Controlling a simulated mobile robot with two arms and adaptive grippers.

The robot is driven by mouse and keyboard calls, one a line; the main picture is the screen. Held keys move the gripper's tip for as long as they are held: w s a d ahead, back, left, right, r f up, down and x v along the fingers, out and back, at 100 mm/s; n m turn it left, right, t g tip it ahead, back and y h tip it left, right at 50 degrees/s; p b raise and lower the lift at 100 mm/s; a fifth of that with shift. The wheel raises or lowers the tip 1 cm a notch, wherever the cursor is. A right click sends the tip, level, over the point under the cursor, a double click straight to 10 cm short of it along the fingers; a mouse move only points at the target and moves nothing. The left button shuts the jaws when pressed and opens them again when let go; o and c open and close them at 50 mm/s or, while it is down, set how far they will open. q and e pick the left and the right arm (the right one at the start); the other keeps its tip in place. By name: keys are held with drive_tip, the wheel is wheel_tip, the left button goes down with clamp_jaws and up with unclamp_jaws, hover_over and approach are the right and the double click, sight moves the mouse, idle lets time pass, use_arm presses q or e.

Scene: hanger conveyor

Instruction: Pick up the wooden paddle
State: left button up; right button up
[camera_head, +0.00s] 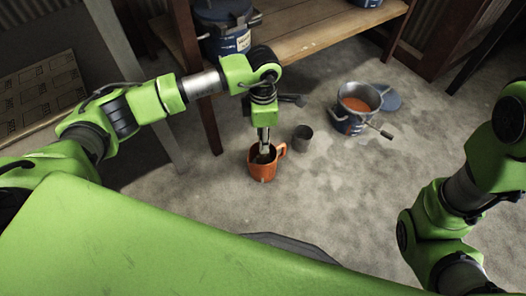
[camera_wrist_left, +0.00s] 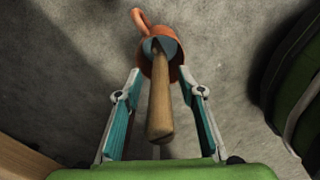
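The wooden paddle (camera_wrist_left: 160,108) stands in an orange mug (camera_head: 262,166) on the floor, its handle pointing up toward my left wrist camera. The mug also shows in the left wrist view (camera_wrist_left: 141,22), with something blue-grey inside. My left gripper (camera_head: 264,147) is directly above the mug, pointing down. In the left wrist view its two fingers (camera_wrist_left: 160,80) are apart, one on each side of the handle, with gaps between. In the head view the paddle is mostly hidden by the gripper. My right arm is at the right, but its gripper is out of view.
A small grey cup (camera_head: 303,138) stands right of the mug. Beyond it is a metal pot of orange liquid (camera_head: 356,105) with a blue lid (camera_head: 389,100).

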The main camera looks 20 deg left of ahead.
use_arm(q)
clamp_jaws()
